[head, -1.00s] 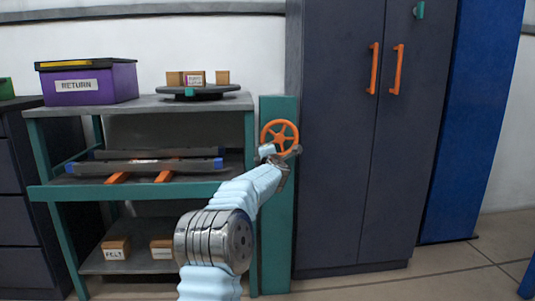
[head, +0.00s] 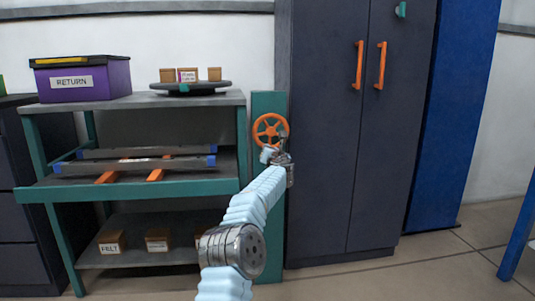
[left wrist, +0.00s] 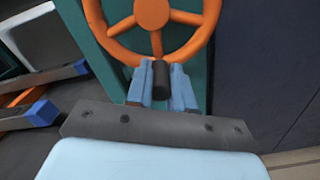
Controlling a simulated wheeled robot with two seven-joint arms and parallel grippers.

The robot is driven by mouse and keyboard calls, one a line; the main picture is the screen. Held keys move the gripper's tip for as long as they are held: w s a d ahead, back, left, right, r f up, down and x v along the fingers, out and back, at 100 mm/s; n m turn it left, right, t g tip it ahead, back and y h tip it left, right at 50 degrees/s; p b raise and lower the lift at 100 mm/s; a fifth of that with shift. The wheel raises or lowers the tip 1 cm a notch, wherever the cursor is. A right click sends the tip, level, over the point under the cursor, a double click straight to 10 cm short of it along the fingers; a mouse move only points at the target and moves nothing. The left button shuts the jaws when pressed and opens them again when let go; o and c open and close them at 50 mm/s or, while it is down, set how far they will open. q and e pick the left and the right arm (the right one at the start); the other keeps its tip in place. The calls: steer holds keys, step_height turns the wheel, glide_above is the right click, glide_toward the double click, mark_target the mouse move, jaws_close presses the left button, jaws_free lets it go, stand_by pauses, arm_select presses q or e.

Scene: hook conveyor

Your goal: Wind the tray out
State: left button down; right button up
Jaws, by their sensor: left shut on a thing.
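An orange spoked handwheel (head: 270,131) is mounted on a green post (head: 268,105) at the right end of the shelf unit. My left gripper (head: 271,156) is at the wheel's lower rim. In the left wrist view, its blue fingers (left wrist: 161,86) are shut on a dark round handle (left wrist: 161,76) in front of the wheel's bottom rim (left wrist: 190,50). The likely tray, a dark frame with blue ends (head: 130,166), lies across orange rails (head: 157,175) on the middle shelf. My right gripper is not in view.
A purple RETURN box (head: 82,81) and a dark turntable (head: 190,91) with small boxes stand on the top shelf. Labelled boxes (head: 158,240) stand on the bottom shelf. A dark cabinet (head: 335,180) with orange handles is close right of the wheel.

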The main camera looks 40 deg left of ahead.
arm_select(q)
steer(key=shift+w+d+f+n, duration=0.1)
steer(key=shift+w+d+n, duration=0.25)
steer(key=shift+n, duration=0.65)
steer(key=shift+w, duration=0.1)
steer(key=c, duration=1)
jaws_free()
steer(key=b+v, duration=0.3)
steer(key=v, duration=1)
steer(key=shift+s+d, duration=0.25)
steer(key=shift+d, duration=0.1)
